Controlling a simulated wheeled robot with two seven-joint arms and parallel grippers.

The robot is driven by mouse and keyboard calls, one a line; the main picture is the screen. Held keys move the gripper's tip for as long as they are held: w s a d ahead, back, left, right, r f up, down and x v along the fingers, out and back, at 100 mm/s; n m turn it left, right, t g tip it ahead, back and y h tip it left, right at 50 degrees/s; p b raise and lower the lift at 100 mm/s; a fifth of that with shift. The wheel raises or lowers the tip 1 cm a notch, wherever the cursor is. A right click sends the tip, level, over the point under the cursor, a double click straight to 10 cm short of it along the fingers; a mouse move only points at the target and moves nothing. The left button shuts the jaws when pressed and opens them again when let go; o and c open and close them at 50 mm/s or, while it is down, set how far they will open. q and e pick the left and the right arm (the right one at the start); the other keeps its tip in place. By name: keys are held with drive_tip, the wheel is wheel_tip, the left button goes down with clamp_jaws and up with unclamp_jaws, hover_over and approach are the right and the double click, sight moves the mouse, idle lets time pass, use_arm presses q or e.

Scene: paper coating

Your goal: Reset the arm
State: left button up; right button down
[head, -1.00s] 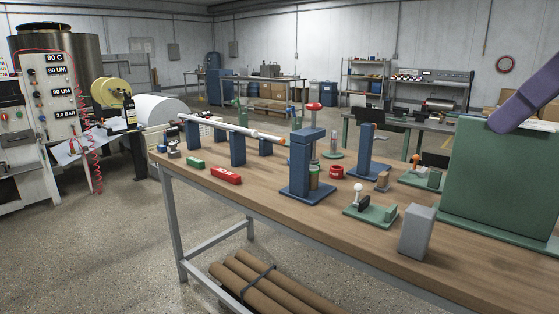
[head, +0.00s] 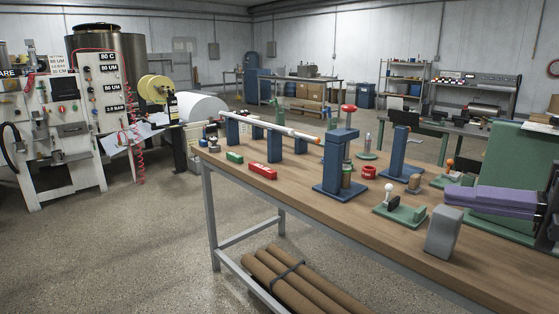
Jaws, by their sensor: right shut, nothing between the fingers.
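My right gripper (head: 450,194) comes in from the right edge in the head view. Its purple fingers lie together, shut and empty, pointing left. They show in front of the large green block (head: 500,160) and to the right of the grey block (head: 444,232). I cannot tell whether they touch anything. My left gripper is not in view.
The wooden workbench (head: 330,215) carries blue stands (head: 340,165) with a white rod (head: 285,131), a red block (head: 263,171), a green block (head: 234,157) and a green toggle clamp (head: 400,211). Cardboard tubes (head: 290,280) lie below. A control panel (head: 75,125) stands left. Floor at left front is clear.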

wheel_tip(320, 180, down, 28)
drive_tip(key=s+d+m+t+h, duration=0.15)
drive_tip(key=m+t+h, duration=0.55)
drive_tip(key=m, duration=1.2)
drive_tip(key=s+a+f+m+g+h, duration=0.1)
drive_tip(key=s+a+f+m+g, duration=0.3)
drive_tip(key=s+a+f, duration=0.3)
drive_tip(key=s+a+f+m+g+h+p, duration=0.1)
drive_tip(key=s+a+f+m+g+h, duration=0.1)
drive_tip(key=s+a+f+m+g, duration=0.2)
drive_tip(key=s+a+f+m, duration=0.3)
drive_tip(key=s+f, duration=0.4)
drive_tip(key=f, duration=0.4)
drive_tip(key=shift+s+a+h+p, duration=0.25)
drive_tip(key=shift+a+h+p, duration=0.05)
drive_tip(key=shift+a, duration=0.5)
